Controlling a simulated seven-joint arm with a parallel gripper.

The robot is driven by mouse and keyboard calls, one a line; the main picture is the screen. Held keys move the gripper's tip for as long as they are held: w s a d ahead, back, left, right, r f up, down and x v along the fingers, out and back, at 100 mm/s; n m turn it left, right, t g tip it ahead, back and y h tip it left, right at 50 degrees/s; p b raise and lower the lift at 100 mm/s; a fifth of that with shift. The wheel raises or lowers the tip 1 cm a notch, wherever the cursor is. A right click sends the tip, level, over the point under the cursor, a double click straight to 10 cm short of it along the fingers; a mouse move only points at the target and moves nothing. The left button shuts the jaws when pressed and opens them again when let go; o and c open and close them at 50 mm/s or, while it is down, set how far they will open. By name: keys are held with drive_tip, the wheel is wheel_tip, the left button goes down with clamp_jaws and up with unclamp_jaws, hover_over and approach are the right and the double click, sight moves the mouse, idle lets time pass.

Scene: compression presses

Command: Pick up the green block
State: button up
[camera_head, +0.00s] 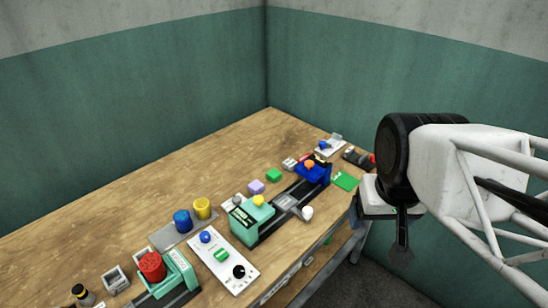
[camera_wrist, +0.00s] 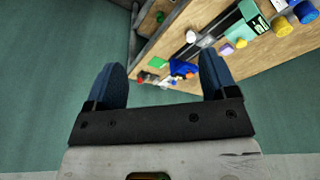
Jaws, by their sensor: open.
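The green block (camera_head: 273,175) is a small cube on the wooden bench, behind the middle press and just right of a purple block (camera_head: 257,187). In the head view my gripper (camera_head: 356,211) is off the bench's right front edge, well apart from the green block, and partly hidden by my arm.
A teal press (camera_head: 251,217) stands in front of the block and a blue press (camera_head: 313,171) to its right. A flat green plate (camera_head: 345,181) lies near the right edge. A white button panel (camera_head: 222,261) is further left. Bare wood lies behind the block.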

drive_tip(key=w+a+m, duration=0.2)
drive_tip(key=w, duration=1.1)
drive_tip(key=m+g, duration=0.3)
drive_tip(key=m, duration=0.3)
hover_over(273, 175)
drive_tip(key=w+d, duration=0.2)
wheel_tip(273, 175, down, 25)
drive_tip(key=shift+d+r, duration=0.1)
drive_tip(key=shift+r, duration=0.05)
drive_tip(key=shift+w+f+m, duration=0.3)
drive_tip(key=shift+f, duration=0.05)
drive_tip(key=shift+f, duration=1.3)
